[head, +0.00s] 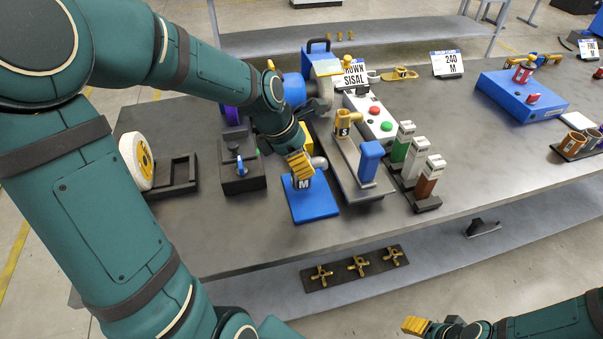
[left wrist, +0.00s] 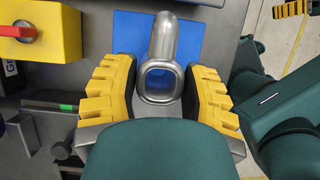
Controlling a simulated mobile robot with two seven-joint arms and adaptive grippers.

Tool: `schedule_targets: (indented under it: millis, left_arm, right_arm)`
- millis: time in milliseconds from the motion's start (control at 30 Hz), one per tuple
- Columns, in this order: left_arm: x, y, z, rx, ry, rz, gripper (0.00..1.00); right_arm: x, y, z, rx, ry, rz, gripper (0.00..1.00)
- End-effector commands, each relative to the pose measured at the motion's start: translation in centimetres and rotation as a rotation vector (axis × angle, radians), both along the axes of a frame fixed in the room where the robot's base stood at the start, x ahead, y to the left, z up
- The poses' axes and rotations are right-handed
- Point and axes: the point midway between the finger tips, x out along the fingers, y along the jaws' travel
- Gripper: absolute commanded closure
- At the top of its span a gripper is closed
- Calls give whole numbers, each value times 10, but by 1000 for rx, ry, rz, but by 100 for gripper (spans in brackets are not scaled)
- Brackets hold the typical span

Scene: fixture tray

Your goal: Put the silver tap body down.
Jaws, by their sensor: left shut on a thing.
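The silver tap body (left wrist: 165,42) is between the yellow fingers of my left gripper (left wrist: 160,90) in the left wrist view, its spout pointing up the picture. My left gripper (head: 304,172) is shut on it, over the blue pad (head: 315,208). In the head view only a bit of the tap body (head: 319,162) shows beside the fingers. The fingers hide whether the tap body touches the pad. My right gripper (head: 415,325) is at the bottom edge, away from the table; its opening is unclear.
A grey fixture with a gold tap marked S (head: 346,122) and a blue block (head: 370,160) stands close right of the pad. A dark box with a blue lever (head: 240,168) stands left. Bare table (head: 265,232) lies in front.

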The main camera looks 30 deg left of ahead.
Motion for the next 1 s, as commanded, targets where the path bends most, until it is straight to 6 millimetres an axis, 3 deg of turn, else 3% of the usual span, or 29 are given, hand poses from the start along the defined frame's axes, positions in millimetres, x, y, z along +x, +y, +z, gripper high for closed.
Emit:
schedule_targets:
  millis: [33,200,633,667,733,1000]
  left_arm:
    - [-1,0,-12,-2,4,-1,96]
    - [0,0,-32,0,2,1,96]
    - [0,0,-36,0,0,0,96]
    - [0,0,-37,0,2,1,47]
    - [0,0,-37,0,2,1,24]
    - [0,0,-36,0,2,1,24]
  right_arm:
    - [1,0,-5,0,-2,-1,43]
    - [2,0,-11,-1,-5,-2,43]
    - [3,0,-12,-1,-6,-1,43]
    - [3,0,-12,-1,-6,-1,43]
    - [3,0,-12,-1,-6,-1,43]
    - [3,0,-12,-1,-6,-2,43]
